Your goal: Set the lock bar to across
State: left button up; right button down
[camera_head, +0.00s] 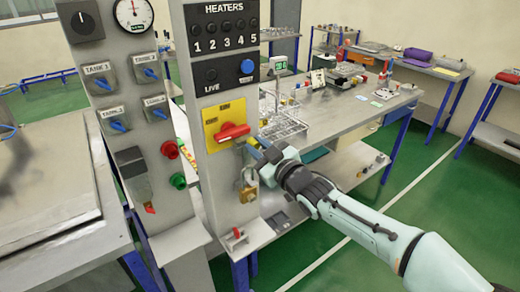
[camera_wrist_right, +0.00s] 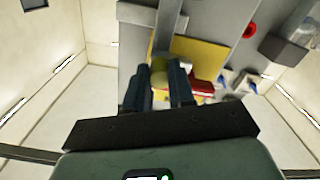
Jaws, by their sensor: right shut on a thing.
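My right gripper (camera_head: 257,152) is at the right edge of a yellow switch plate (camera_head: 212,112) on the grey panel post. A red rotary handle (camera_head: 232,132) sits on this plate, just left of the gripper. In the right wrist view the two dark fingers (camera_wrist_right: 165,90) are shut on a small yellowish end piece (camera_wrist_right: 159,74), which I take as part of the lock bar. A grey bar (camera_wrist_right: 168,30) shows beyond it. The fingers hide much of the bar, so its exact angle is unclear. A brass padlock (camera_head: 249,190) hangs below the gripper. My left gripper is out of view.
The heater panel (camera_head: 225,40) with several black buttons is above the yellow plate. Red (camera_head: 169,149) and green (camera_head: 178,180) buttons stick out on the left post. A workbench (camera_head: 345,118) with wire racks (camera_head: 283,130) stands behind my right gripper. Green floor is open at the right.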

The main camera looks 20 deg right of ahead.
jog(key=c, duration=1.4)
grip_release()
jog(key=shift+a+f, duration=0.15)
jog(key=shift+a, duration=0.05)
jog(key=o, duration=0.4)
jog(key=shift+s, duration=0.1)
jog(key=shift+o, duration=0.2)
jog(key=shift+a, duration=0.1)
jog(key=shift+d, duration=0.2)
jog(key=shift+s+d, duration=0.15)
jog(key=shift+s, duration=0.25)
jog(key=v, duration=1.2)
jog(key=shift+s, duration=0.2)
